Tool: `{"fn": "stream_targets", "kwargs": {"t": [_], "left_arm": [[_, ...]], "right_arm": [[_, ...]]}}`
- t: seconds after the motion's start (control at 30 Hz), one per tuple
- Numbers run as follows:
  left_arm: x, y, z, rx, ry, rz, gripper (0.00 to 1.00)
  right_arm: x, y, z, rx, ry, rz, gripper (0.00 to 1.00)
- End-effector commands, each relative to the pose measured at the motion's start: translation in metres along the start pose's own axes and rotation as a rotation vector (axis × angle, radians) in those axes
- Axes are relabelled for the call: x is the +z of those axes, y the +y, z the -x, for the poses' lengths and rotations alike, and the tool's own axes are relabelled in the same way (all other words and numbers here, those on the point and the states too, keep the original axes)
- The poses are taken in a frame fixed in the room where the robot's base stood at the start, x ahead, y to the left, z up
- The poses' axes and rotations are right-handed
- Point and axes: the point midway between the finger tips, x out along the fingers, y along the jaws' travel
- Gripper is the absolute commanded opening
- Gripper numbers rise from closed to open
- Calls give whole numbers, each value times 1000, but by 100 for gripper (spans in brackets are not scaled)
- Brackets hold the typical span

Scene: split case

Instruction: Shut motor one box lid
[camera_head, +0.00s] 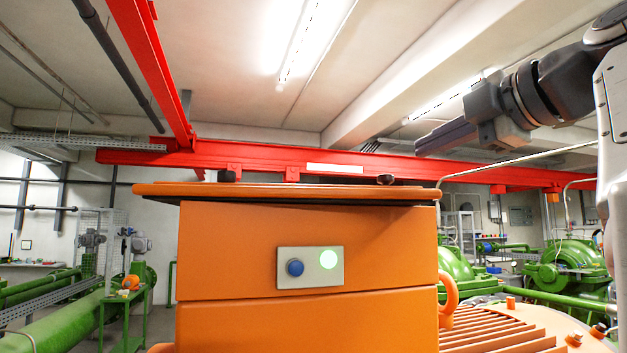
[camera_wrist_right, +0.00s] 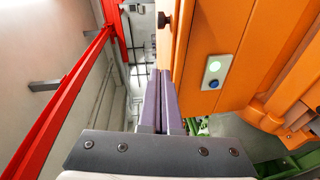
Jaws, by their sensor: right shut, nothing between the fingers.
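The orange motor box (camera_head: 230,245) stands at the centre of the head view, with a grey panel (camera_head: 310,268) holding a blue button and a lit green light. Its orange lid (camera_head: 290,191) lies almost edge-on across the top, overhanging on the left, with a dark strip under it. I cannot tell whether it is fully seated. My right gripper (camera_head: 420,148) is shut and empty, above and to the right of the lid, apart from it in the head view. In the right wrist view, its fingers (camera_wrist_right: 160,78) point along the box (camera_wrist_right: 235,50). My left gripper is not in view.
A red overhead beam (camera_head: 250,161) runs behind the lid. Two dark knobs (camera_head: 386,179) show at the lid's top. An orange ribbed motor housing (camera_head: 490,330) and green pumps (camera_head: 570,268) are at the right. Green pipes (camera_head: 70,310) run at the left.

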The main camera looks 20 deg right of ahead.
Motion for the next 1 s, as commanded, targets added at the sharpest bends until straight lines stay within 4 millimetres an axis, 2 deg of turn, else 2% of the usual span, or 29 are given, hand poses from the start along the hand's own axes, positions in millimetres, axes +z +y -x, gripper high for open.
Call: {"fn": "stream_targets", "kwargs": {"t": [0.1,0.27,0.77,1.0], "left_arm": [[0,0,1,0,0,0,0],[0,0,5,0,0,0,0],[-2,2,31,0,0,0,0],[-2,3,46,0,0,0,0]], "right_arm": [[2,3,1,7,-9,27,0],[3,4,-14,7,-7,24,0],[2,6,-94,4,-6,22,0],[26,6,-117,4,-12,21,0]]}}
